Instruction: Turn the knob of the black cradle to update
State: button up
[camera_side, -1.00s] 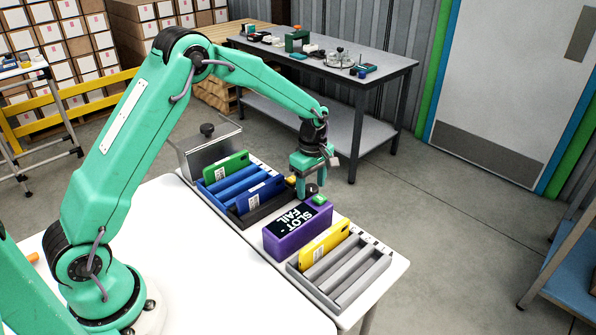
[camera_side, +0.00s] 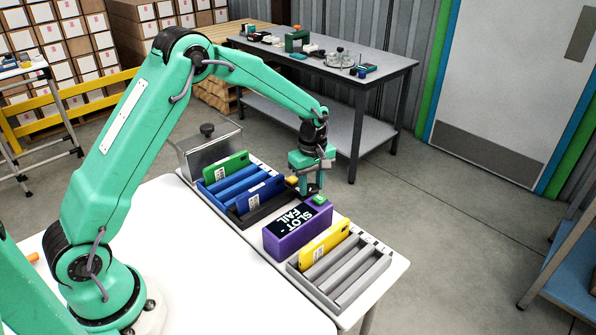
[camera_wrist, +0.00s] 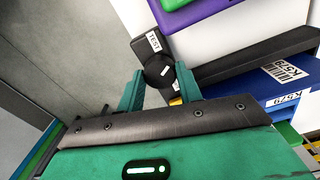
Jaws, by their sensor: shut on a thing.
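The black cradle (camera_side: 262,214) stands on the white table between a blue cradle and a purple box, with a blue device (camera_side: 260,194) in it. In the wrist view the cradle shows as a dark bar (camera_wrist: 245,65) with the labelled blue device (camera_wrist: 285,82) beside it. The round black knob (camera_wrist: 159,71) has a white mark and lies between the fingertips of my gripper (camera_wrist: 158,82). My gripper is shut on the knob. In the side view my gripper (camera_side: 307,186) points down at the cradle's far end and mostly hides the knob.
The purple box (camera_side: 298,233) close by has a screen reading "SLOT - FAIL" and a green button (camera_side: 319,199). A yellow device (camera_side: 326,246) stands in a grey cradle (camera_side: 345,290). A green device (camera_side: 226,167) stands in the blue cradle (camera_side: 205,193). A metal bin stands behind.

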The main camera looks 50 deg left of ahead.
jog(key=m, duration=1.1)
jog(key=shift+m, duration=0.3)
jog(key=shift+r+m, duration=0.1)
jog(key=shift+m, duration=1.7)
jog(key=o, duration=1)
